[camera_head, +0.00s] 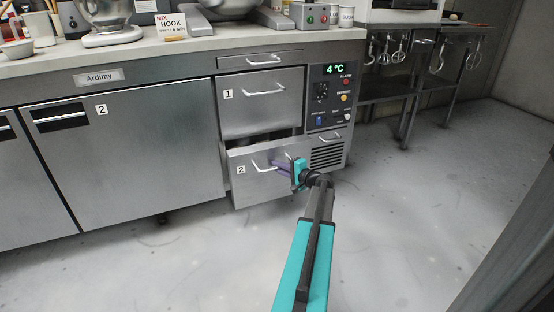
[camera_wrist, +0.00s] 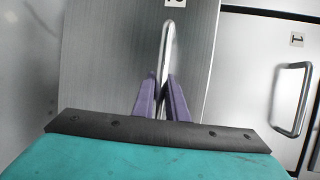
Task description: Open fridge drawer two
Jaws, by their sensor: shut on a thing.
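Fridge drawer two (camera_head: 255,184) is the lower steel drawer, labelled 2, and it stands partly pulled out from the counter front. Its bar handle (camera_head: 264,166) is on the drawer face, and the handle also shows in the wrist view (camera_wrist: 166,45). My gripper (camera_head: 283,166) is at this handle, with its purple fingers (camera_wrist: 160,98) on either side of the bar and shut on it. Part of the handle is hidden by the fingers. Drawer one (camera_head: 262,103), labelled 1, is above and shut; its handle (camera_wrist: 290,98) shows at the right of the wrist view.
A control panel (camera_head: 331,97) reading 4 °C is right of the drawers. A wide fridge door (camera_head: 140,150), also labelled 2, is shut on the left. The floor (camera_head: 430,220) in front is clear. A dark rack (camera_head: 400,85) with hanging whisks stands at the back right.

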